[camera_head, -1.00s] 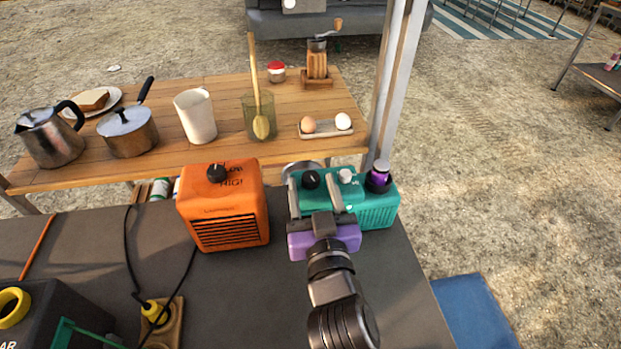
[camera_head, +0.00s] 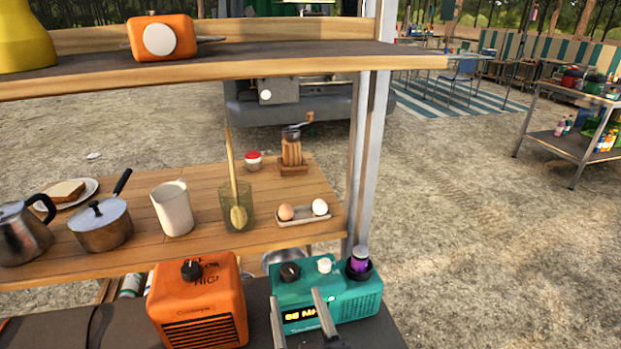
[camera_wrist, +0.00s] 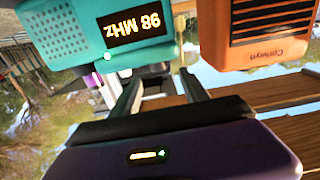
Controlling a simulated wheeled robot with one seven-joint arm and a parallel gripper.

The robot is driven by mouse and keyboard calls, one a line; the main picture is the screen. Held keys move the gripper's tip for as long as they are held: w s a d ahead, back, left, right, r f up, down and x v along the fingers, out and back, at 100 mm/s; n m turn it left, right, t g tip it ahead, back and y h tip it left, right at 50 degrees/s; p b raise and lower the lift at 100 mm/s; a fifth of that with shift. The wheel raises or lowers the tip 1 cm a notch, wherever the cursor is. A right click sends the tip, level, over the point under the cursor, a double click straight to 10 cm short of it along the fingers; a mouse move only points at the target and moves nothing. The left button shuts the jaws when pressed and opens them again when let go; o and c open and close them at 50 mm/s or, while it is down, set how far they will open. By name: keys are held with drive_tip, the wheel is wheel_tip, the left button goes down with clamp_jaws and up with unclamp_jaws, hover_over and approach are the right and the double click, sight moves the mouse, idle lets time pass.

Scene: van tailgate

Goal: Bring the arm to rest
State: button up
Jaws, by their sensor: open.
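My gripper (camera_head: 295,298) is open and empty, its two fingers standing in front of the teal radio (camera_head: 350,304). In the wrist view the gripper (camera_wrist: 160,84) also shows open with nothing between its fingers. The radio has a lit 98 MHz display, a dark knob, a white knob and a purple-topped part on its top. It shows upside down in the wrist view (camera_wrist: 90,45). I cannot tell whether a finger touches the radio. Most of my arm is below the head view.
An orange box (camera_head: 205,300) with a dark knob stands just left of the radio. Behind, a wooden table (camera_head: 140,215) holds a kettle, pot, white jug, eggs and a grinder. A shelf (camera_head: 280,62) crosses above, beside a metal post (camera_head: 367,160). Open ground lies to the right.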

drive_tip(key=s+d+h+p, duration=0.1)
drive_tip(key=s+d+p, duration=0.1)
drive_tip(key=s+d, duration=0.4)
drive_tip(key=s+d+r+m+h+p, duration=0.1)
drive_tip(key=s+d+p, duration=0.1)
drive_tip(key=s+d, duration=0.5)
drive_tip(key=s+d+m+h+p, duration=0.1)
drive_tip(key=s+d, duration=0.6)
drive_tip(key=s, duration=0.7)
drive_tip(key=shift+d+r+g+h+p, duration=0.15)
drive_tip(key=shift+d+g+h+p, duration=0.15)
drive_tip(key=shift+p, duration=0.4)
drive_tip(key=s+d+f+m+g+h+p, duration=0.1)
drive_tip(key=s+d+g, duration=0.1)
drive_tip(key=s, duration=0.3)
drive_tip(key=shift+s+d, duration=0.2)
drive_tip(key=shift+s, duration=0.2)
